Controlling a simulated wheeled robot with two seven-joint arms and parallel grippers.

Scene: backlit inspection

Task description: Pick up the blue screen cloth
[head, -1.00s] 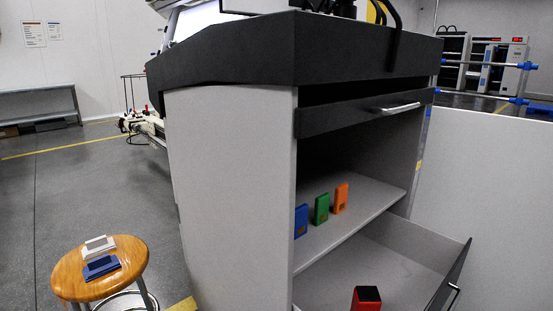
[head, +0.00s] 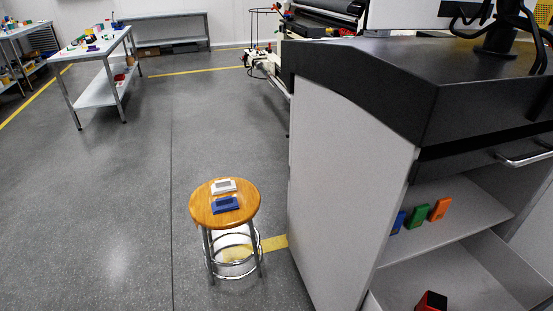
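A blue item with a grey top (head: 226,204), which looks like the blue screen cloth, lies on the round wooden stool (head: 200,212) near the middle of the head view. A white item of similar shape (head: 223,186) lies just behind it on the same seat, apart from or barely touching it; I cannot tell which. Neither of my grippers shows in the head view.
A grey cabinet (head: 345,180) with a black top stands right of the stool. Its shelf holds blue, green (head: 417,216) and orange blocks, and its open drawer a red one (head: 432,302). A cluttered table (head: 100,55) stands back left. Floor left of the stool is clear.

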